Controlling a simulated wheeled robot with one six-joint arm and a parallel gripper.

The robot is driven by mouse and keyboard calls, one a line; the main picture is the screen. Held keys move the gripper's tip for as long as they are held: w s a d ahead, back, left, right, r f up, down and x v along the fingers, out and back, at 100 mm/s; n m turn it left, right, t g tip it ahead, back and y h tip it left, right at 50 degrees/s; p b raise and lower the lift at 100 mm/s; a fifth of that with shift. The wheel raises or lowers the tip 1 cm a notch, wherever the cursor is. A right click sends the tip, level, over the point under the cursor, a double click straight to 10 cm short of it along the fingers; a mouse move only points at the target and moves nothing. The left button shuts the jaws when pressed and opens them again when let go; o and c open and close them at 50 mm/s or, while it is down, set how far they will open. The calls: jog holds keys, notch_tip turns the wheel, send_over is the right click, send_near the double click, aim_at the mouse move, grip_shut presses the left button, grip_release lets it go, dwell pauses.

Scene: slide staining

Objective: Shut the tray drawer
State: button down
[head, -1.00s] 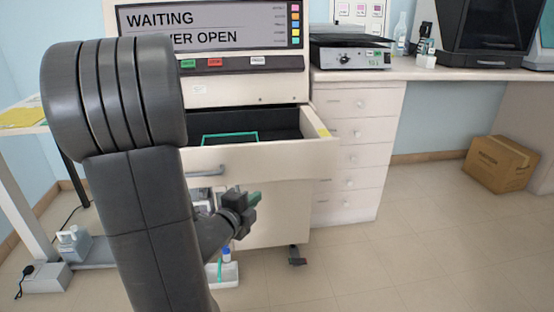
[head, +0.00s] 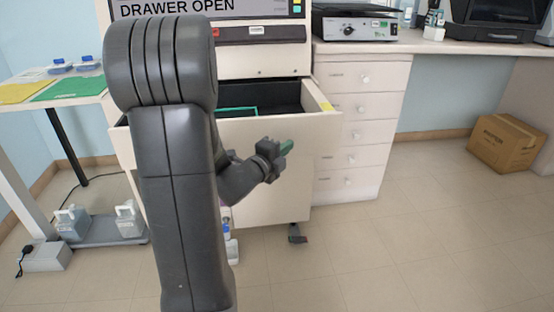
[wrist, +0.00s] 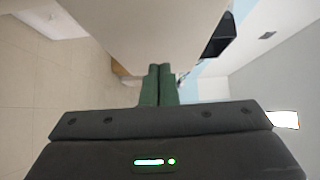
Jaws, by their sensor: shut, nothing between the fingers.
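The tray drawer (head: 318,128) of the cream machine stands open in the head view, pulled out toward me. Its dark interior (head: 285,97) holds a green-edged tray (head: 238,110), partly hidden by my arm. The machine's screen (head: 205,9) reads "DRAWER OPEN". My gripper (head: 287,147) is shut and empty, in front of the drawer front. Its green fingers are together in the wrist view (wrist: 158,84), with a pale surface, likely the drawer front, beyond them. I cannot tell whether they touch it. My arm hides the drawer's left part and handle.
A white cabinet with several small drawers (head: 360,130) stands right of the machine. A side table (head: 50,95) with yellow and green sheets is at left, jugs (head: 72,222) below it. A cardboard box (head: 505,143) lies far right. The floor between is clear.

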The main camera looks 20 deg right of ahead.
jog(key=shift+w+d, duration=0.15)
jog(key=shift+w, duration=0.55)
jog(key=shift+w+d, duration=0.15)
jog(key=shift+w, duration=0.5)
